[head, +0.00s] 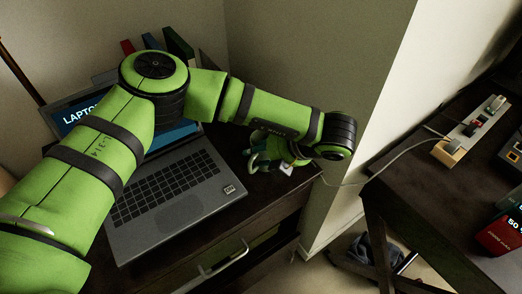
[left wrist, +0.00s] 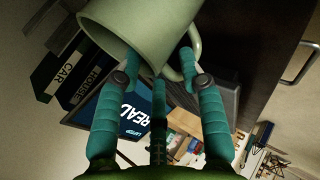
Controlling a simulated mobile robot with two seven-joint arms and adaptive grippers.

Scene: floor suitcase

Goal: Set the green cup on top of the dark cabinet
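The pale green cup (left wrist: 140,28) fills the top of the left wrist view, tilted there, with its handle (left wrist: 191,42) on the right. My left gripper's teal fingers (left wrist: 160,62) close in on it from below: two cross its near side, one by the handle, and the third goes behind its edge. It looks held. In the head view my left gripper (head: 272,152) is low over the right end of the dark cabinet (head: 285,190), right of the laptop. It mostly hides the cup there; whether the cup touches the top is unclear. My right gripper is out of view.
An open laptop (head: 175,195) covers much of the cabinet top, with upright books (head: 178,45) behind it. A wall stands close behind and to the right. A dark table (head: 425,190) with a power strip (head: 470,130) and a cable is at the right.

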